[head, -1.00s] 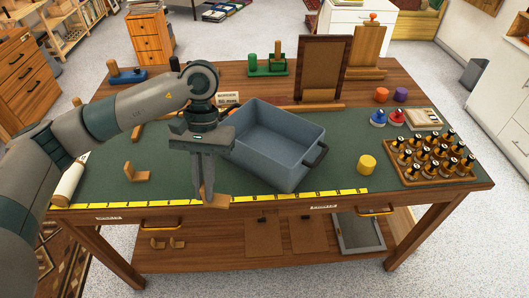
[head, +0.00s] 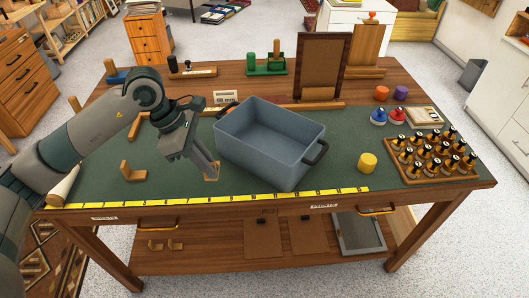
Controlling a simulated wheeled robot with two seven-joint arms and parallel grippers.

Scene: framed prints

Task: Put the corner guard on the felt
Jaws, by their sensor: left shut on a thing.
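My left gripper (head: 209,172) points down over the green felt (head: 180,187), left of the grey bin. It is shut on a small tan wooden corner guard (head: 212,178). The fingers hide part of the guard. The guard is over the felt, behind the yellow tape; I cannot tell whether it touches the felt. A second, similar corner guard (head: 133,174) stands on the felt further left. My right gripper is not in view.
The grey bin (head: 262,158) stands close right of my left gripper. Yellow measuring tape (head: 215,198) runs along the front edge. Two more guards (head: 165,245) lie on the lower shelf.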

